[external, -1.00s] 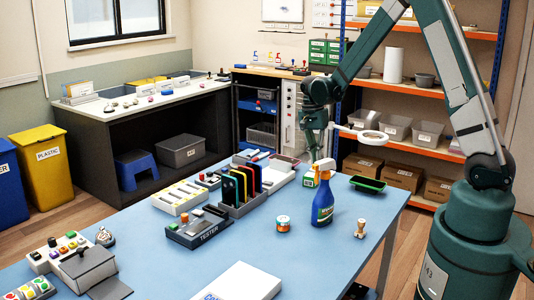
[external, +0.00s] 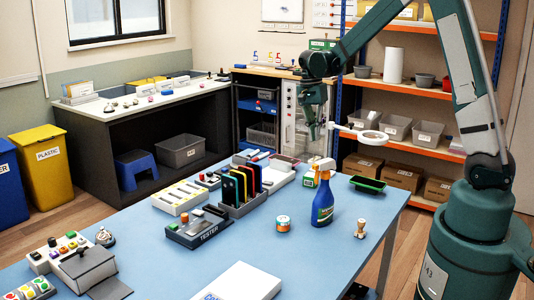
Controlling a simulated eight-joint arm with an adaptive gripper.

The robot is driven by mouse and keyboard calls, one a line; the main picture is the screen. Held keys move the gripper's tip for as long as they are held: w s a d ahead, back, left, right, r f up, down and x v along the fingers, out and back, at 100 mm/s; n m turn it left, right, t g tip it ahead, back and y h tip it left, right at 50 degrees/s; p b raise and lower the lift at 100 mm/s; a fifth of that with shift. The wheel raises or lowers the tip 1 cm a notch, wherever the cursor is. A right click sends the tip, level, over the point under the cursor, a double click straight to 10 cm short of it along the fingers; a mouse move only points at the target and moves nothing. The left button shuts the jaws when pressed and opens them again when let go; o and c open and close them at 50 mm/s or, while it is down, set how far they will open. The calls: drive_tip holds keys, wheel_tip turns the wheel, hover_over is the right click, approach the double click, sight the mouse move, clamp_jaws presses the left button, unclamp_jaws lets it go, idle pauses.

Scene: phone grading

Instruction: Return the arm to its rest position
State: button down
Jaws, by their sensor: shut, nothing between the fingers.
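My gripper (external: 313,133) hangs pointing down above the far part of the blue table (external: 130,252). Its fingers are shut with nothing between them. It is apart from everything on the table, above and behind the blue spray bottle (external: 323,208). My arm reaches in from the base at the right, with its elbow above the top of the picture.
A dark rack (external: 243,190) holds upright coloured phones. A grey tester (external: 198,228) sits in front of it. Shelves (external: 400,145) stand behind.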

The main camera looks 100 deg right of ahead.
idle(0.7)
drive_tip(key=w+a+r+n+t+h, duration=0.1)
drive_tip(key=w+a+r+n, duration=0.4)
drive_tip(key=a, duration=0.5)
drive_tip(key=w+a+r+n+t+h, duration=0.1)
drive_tip(key=w+a+r+n, duration=0.25)
drive_tip(key=w+a, duration=0.55)
drive_tip(key=w+a+r+n+t+h, duration=0.1)
drive_tip(key=w+a+r+n, duration=0.4)
drive_tip(key=a, duration=0.7)
drive_tip(key=s+a+r+n+t, duration=0.1)
drive_tip(key=a+n, duration=0.3)
drive_tip(key=a, duration=0.7)
drive_tip(key=s+a+r+n+t+y, duration=0.1)
drive_tip(key=s+a+n, duration=0.3)
drive_tip(key=a, duration=0.8)
drive_tip(key=s+a+r+n+t, duration=0.1)
drive_tip(key=a+n, duration=0.4)
drive_tip(key=a, duration=0.6)
drive_tip(key=shift+s+a+t+y, duration=0.2)
drive_tip(key=shift+s+t+y, duration=0.2)
drive_tip(key=shift+s+t, duration=0.65)
drive_tip(key=shift+w+n, duration=0.2)
drive_tip(key=shift+n, duration=0.05)
wheel_tip(320, 180, down, 13)
drive_tip(key=b, duration=1.3)
